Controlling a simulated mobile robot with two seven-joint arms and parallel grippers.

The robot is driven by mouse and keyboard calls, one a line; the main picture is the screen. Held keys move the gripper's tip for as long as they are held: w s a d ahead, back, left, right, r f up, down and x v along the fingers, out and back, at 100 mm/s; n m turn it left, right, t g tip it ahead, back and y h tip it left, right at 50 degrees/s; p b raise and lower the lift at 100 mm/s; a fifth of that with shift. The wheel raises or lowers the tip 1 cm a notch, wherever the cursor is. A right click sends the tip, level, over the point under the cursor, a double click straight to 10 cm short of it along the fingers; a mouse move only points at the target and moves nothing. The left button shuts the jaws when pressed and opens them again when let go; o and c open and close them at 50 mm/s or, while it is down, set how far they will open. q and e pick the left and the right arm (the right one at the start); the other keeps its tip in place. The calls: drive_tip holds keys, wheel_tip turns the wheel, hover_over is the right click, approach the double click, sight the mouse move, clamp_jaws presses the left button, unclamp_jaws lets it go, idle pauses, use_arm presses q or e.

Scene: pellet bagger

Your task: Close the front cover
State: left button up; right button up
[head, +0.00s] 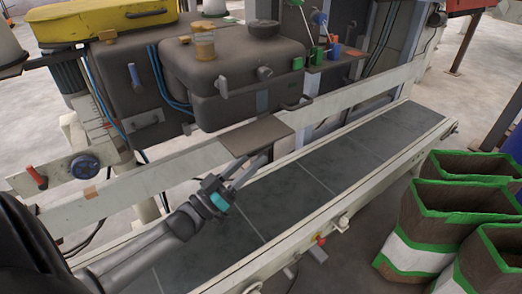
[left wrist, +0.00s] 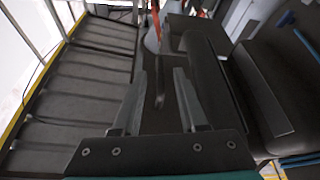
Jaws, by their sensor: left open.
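The dark grey machine housing (head: 225,75) stands above the conveyor, with latches and a handle on its front. A flat dark plate (head: 257,134) juts out below its front edge; I cannot tell for sure whether this is the front cover standing open. My left gripper (head: 250,169) is open and empty, just below and in front of this plate, over the belt. In the left wrist view the two fingers (left wrist: 159,85) are apart with nothing held between them. The dark housing (left wrist: 262,95) fills the right side there. My right gripper is not in view.
The conveyor belt (head: 300,183) runs diagonally beneath my gripper, with pale side rails. Green-edged brown bags (head: 450,205) stand at the right. A blue knob (head: 84,166) and a red-handled lever (head: 37,177) are at the left. A small shelf with coloured cups (head: 333,50) is beside the housing.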

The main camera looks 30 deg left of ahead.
sight(261, 151)
use_arm(q)
drive_tip(key=shift+x, duration=1.7)
drive_tip(key=shift+c, duration=0.4)
clamp_jaws()
drive_tip(key=shift+a, duration=0.1)
